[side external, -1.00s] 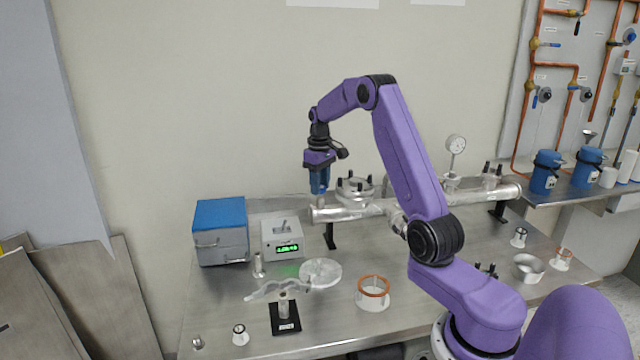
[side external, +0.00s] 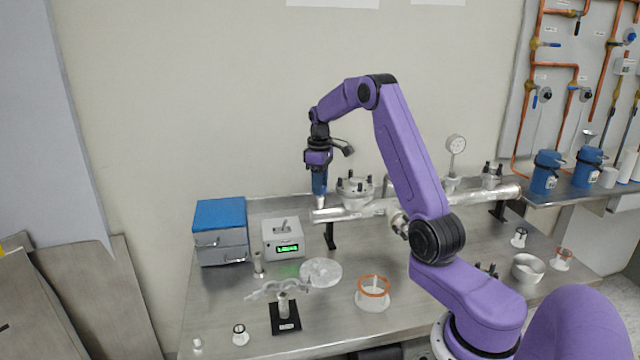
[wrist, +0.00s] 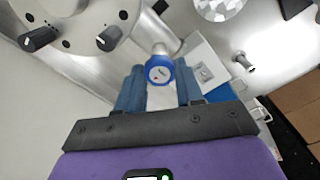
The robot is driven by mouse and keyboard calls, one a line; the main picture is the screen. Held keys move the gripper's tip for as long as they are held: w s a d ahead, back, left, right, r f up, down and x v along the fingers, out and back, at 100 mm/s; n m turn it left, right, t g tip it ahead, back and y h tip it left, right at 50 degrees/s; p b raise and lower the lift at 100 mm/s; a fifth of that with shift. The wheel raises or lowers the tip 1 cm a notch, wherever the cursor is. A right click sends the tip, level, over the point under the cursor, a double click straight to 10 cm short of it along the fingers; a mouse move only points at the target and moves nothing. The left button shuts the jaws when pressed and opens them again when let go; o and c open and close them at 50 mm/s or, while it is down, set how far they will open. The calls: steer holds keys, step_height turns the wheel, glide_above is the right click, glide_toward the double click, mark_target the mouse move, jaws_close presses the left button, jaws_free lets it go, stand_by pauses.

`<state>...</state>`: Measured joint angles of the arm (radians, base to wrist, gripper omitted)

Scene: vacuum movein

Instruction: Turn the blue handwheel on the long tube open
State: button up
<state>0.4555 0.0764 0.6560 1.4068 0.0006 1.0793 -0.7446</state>
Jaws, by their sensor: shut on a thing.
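The long metal tube (side external: 350,212) lies across the back of the bench on black stands. In the wrist view the blue handwheel (wrist: 159,70) sits between the two blue fingers of my gripper (wrist: 158,88), on a metal stem by the tube. My gripper (side external: 319,196) points down at the tube's left end in the side view and is shut on the handwheel. There the handwheel is mostly hidden by the fingers. A flanged port with black clamps (side external: 355,190) stands on the tube just right of my gripper; it also shows at upper left in the wrist view (wrist: 75,22).
A blue-topped drawer box (side external: 221,232) and a grey controller with a green display (side external: 283,238) stand left of the tube. A round gauge (side external: 455,145) rises at the right. A clear disc, a wavy part and copper-ringed fittings (side external: 373,292) lie in front.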

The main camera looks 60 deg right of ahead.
steer(key=o, duration=1)
steer(key=shift+o, duration=0.2)
step_height(320, 180, up, 18)
steer(key=shift+f, duration=0.25)
steer(key=shift+a, duration=0.1)
